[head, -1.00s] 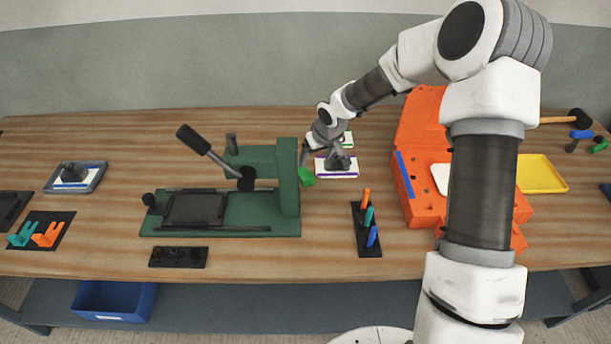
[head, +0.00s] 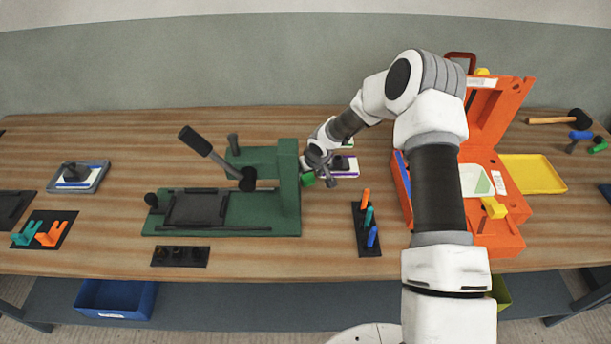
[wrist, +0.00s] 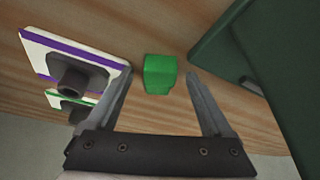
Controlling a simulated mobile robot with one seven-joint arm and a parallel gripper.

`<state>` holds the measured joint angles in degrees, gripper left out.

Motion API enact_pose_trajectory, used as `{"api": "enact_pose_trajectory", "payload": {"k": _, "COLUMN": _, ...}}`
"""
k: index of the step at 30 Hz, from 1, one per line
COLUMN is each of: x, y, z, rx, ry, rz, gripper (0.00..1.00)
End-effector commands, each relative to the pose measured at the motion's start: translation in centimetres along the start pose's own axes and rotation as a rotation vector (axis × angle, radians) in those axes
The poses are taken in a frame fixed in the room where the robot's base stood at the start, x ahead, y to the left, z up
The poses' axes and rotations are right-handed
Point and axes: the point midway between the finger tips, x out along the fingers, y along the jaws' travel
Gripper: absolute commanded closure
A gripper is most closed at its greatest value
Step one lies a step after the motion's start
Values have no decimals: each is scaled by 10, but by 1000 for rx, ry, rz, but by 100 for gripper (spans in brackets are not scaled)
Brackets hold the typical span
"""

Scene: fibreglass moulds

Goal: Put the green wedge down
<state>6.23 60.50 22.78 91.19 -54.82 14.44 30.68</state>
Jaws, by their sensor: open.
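The green wedge (wrist: 160,74) lies on the wooden table, just beyond and between my open fingertips in the wrist view. In the head view the wedge (head: 308,179) is a small green block beside the right end of the green press (head: 288,190). My gripper (wrist: 160,78) is open, its two fingers apart with nothing held between them. In the head view my gripper (head: 322,176) is low over the table at the wedge, partly covering the area behind it.
A white plate with a purple stripe (wrist: 60,55) and a dark knob is close left of my gripper in the wrist view. A black peg holder (head: 358,240) stands in front. An open orange case (head: 495,235) is to the right. Bare table lies between press and holder.

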Motion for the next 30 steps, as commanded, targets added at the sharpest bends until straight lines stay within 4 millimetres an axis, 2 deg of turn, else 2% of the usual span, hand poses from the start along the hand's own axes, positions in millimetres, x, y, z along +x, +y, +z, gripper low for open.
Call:
{"api": "enact_pose_trajectory", "payload": {"k": 9, "x": 4, "y": 0, "z": 0, "rx": 0, "ry": 0, "rz": 1, "gripper": 15}}
{"api": "enact_pose_trajectory", "payload": {"k": 23, "x": 4, "y": 0, "z": 0, "rx": 0, "ry": 0, "rz": 0, "gripper": 98}}
{"api": "enact_pose_trajectory", "payload": {"k": 30, "x": 4, "y": 0, "z": 0, "rx": -1, "ry": 1, "rz": 0, "gripper": 100}}
